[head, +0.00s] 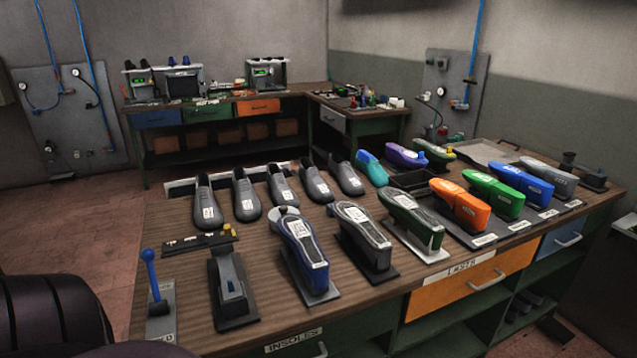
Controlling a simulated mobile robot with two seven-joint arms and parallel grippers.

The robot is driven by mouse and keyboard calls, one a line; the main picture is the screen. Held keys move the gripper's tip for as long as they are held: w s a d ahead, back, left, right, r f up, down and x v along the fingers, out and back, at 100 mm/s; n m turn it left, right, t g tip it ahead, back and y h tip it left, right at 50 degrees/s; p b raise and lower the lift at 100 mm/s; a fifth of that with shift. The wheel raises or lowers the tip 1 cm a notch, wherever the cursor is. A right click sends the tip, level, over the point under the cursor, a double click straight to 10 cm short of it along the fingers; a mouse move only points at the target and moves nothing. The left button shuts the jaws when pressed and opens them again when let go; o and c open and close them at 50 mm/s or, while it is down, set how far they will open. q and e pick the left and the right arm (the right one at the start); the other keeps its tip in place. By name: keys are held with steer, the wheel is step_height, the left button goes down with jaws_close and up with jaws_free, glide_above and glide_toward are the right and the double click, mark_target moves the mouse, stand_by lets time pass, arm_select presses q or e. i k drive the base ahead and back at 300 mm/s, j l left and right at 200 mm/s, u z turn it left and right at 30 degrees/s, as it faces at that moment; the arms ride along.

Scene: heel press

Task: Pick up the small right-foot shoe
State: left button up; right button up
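Several dark grey shoes stand in a row along the far left part of the wooden table. They are a leftmost shoe (207,203), a second shoe (246,196), a middle shoe (282,186), a fourth shoe (315,180) and a rightmost shoe (346,176). They stand apart, toes towards me, and most show white labels too small to read. I cannot tell which is the small right-foot one. Neither of my grippers is in view.
The table (180,275) holds a blue-and-grey last (303,250), a black last (362,235), a green last (413,220), a black stand (231,290) and a blue-knobbed lever (152,272). Coloured lasts, including an orange one (460,205), fill the right. Dark rounded shapes cover the lower left corner.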

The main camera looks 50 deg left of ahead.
mark_target(281, 194)
steer(key=i+u, duration=0.15)
steer(key=u, duration=0.25)
steer(key=i+l+u, duration=0.15)
steer(key=u, duration=0.25)
steer(key=i+l+u, duration=0.15)
steer(key=u, duration=0.2)
steer(key=i+l+u, duration=0.15)
steer(key=u, duration=0.2)
steer(key=i+l+u, duration=0.2)
steer(key=u, duration=0.15)
